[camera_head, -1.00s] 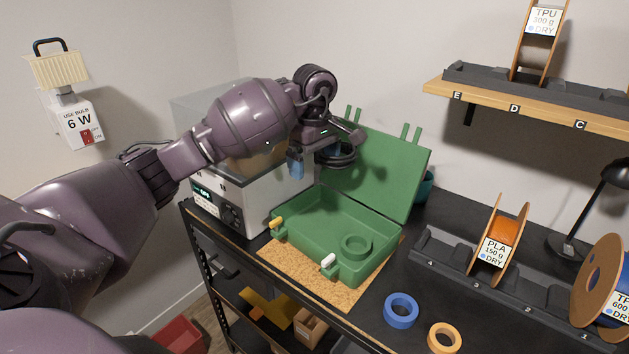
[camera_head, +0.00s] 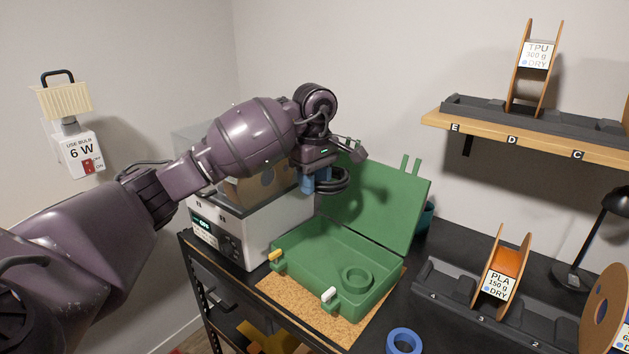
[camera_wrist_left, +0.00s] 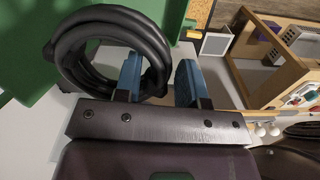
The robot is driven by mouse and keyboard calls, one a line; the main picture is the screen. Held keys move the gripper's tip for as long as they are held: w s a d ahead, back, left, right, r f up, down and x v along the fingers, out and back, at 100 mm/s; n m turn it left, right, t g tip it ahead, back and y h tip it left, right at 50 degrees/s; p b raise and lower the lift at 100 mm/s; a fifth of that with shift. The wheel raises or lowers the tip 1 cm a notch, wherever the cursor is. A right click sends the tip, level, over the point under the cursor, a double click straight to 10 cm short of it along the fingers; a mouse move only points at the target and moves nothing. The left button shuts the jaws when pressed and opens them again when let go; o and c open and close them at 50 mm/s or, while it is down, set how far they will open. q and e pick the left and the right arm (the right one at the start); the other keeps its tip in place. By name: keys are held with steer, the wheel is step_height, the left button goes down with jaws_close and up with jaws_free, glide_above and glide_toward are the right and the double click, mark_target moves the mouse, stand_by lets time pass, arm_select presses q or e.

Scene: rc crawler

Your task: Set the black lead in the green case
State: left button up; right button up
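The black lead (camera_head: 333,183) is a coiled thick cable. My left gripper (camera_head: 318,180) has blue fingertips and is closed around one side of the coil. In the left wrist view the coil (camera_wrist_left: 72,55) hangs to the left, with its near strands between the fingers (camera_wrist_left: 160,80). The green case (camera_head: 322,252) lies open on the bench, its lid (camera_head: 385,195) raised at the back. The lead is held in the air above the case's back left, in front of the lid. A round green ring (camera_head: 357,279) is inside the case. My right gripper is not in view.
A white dryer box (camera_head: 240,233) with a clear cover stands close left of the case. A cork mat (camera_head: 325,325) lies under the case. A black spool rack (camera_head: 510,308) with a PLA spool (camera_head: 498,285) is to the right. A blue ring (camera_head: 403,341) lies in front.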

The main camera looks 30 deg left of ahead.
arm_select(q)
steer(key=c, duration=0.6)
steer(key=shift+d+f+n+p, duration=0.45)
steer(key=shift+f+n, duration=0.35)
steer(key=shift+n, duration=0.4)
steer(key=shift+d+f+n, duration=0.3)
steer(key=shift+f+n, duration=0.45)
steer(key=shift+n, duration=0.15)
steer(key=p, duration=0.2)
glide_above(320, 272)
step_height(320, 272, down, 14)
steer(key=shift+a+f, duration=0.1)
steer(key=shift+f, duration=0.65)
steer(key=shift+f+p, duration=0.5)
steer(key=shift+f, duration=1.65)
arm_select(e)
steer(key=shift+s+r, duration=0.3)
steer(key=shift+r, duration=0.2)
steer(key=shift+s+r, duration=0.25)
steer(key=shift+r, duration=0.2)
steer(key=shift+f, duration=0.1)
